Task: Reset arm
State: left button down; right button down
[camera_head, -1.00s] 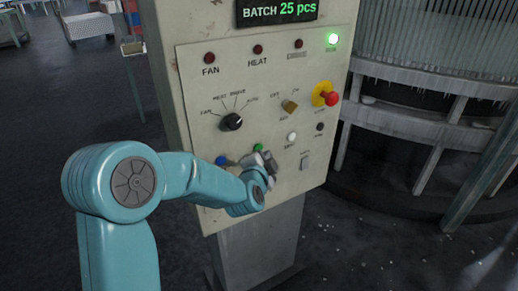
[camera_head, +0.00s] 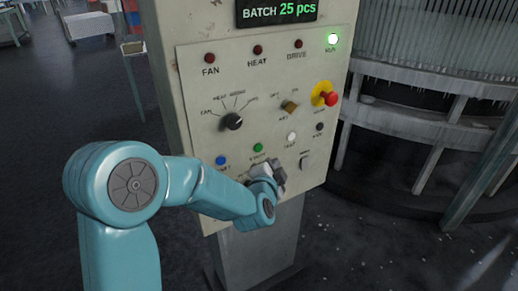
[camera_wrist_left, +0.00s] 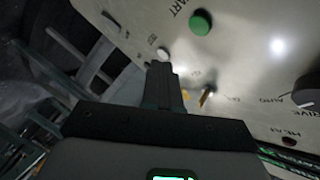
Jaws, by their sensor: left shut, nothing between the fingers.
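My left arm comes in from the left in the head view. Its left gripper (camera_head: 279,176) is at the lower part of the control panel (camera_head: 210,140), below the green button (camera_head: 258,147) and left of a small switch (camera_head: 304,163). In the left wrist view the gripper (camera_wrist_left: 165,75) is shut and empty, its fingers together in front of the panel face. The green button (camera_wrist_left: 201,22) and a white button (camera_wrist_left: 163,54) show near it. I cannot tell whether the fingertips touch the panel. My right gripper does not show.
The panel has a blue button (camera_head: 221,160), a black rotary knob (camera_head: 232,121), a brass key switch (camera_head: 289,106) and a red emergency knob (camera_head: 330,99). The RUN lamp (camera_head: 333,39) glows green. A round metal machine (camera_head: 440,90) stands at right. Dark floor lies at left.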

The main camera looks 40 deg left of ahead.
pick_arm(q)
jog(key=s+d+f+m+g+h, duration=0.15)
jog(key=d+f, duration=0.25)
jog(key=f, duration=0.4)
jog(key=s+d+f+g+h, duration=0.2)
jog(key=s+d+f, duration=0.1)
jog(key=f, duration=0.5)
jog(key=s+d+f+g+h, duration=0.2)
jog(key=s+d+f, duration=0.15)
jog(key=f, duration=0.55)
jog(key=s+d+f+n+g+h, duration=0.2)
jog(key=s+d+f+n+g, duration=0.2)
jog(key=s, duration=0.5)
jog(key=s+d+f+n+g+h, duration=0.2)
jog(key=s+d+f+n+g, duration=0.2)
jog(key=s, duration=0.6)
jog(key=d+f+n, duration=0.1)
jog(key=d+n, duration=0.1)
jog(key=d, duration=0.1)
jog(key=shift+s+d, duration=0.25)
jog(key=shift+w+n+h, duration=0.1)
jog(key=shift+n+h, duration=0.15)
